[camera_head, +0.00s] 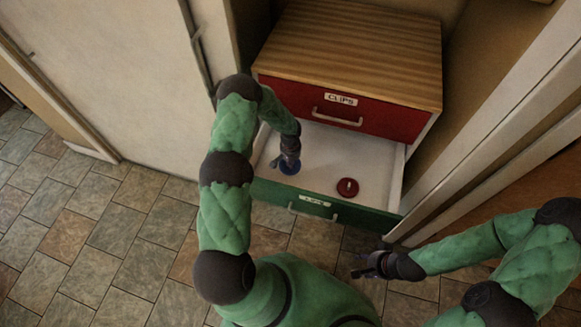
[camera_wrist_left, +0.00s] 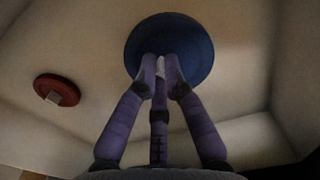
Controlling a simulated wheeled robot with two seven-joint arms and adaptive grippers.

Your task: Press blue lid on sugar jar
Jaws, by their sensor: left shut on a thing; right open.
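The blue lid (camera_head: 289,167) is inside the open lower drawer, toward its left side. My left gripper (camera_head: 287,160) reaches down into the drawer and is shut on the lid. In the left wrist view the round blue lid (camera_wrist_left: 172,48) lies at the fingertips of the left gripper (camera_wrist_left: 161,72), which close together at its middle, around what looks like a small pale knob. Whether the lid touches the drawer floor I cannot tell. My right gripper (camera_head: 368,265) is open and empty, in front of the cabinet above the tiled floor. I see no sugar jar in either view.
A red lid (camera_head: 347,188) with a small pale knob lies in the green-fronted drawer (camera_head: 318,208), and shows in the left wrist view (camera_wrist_left: 58,90). The red drawer (camera_head: 345,112) labelled CLIPS above is shut. Drawer walls enclose the left hand. A white door stands left.

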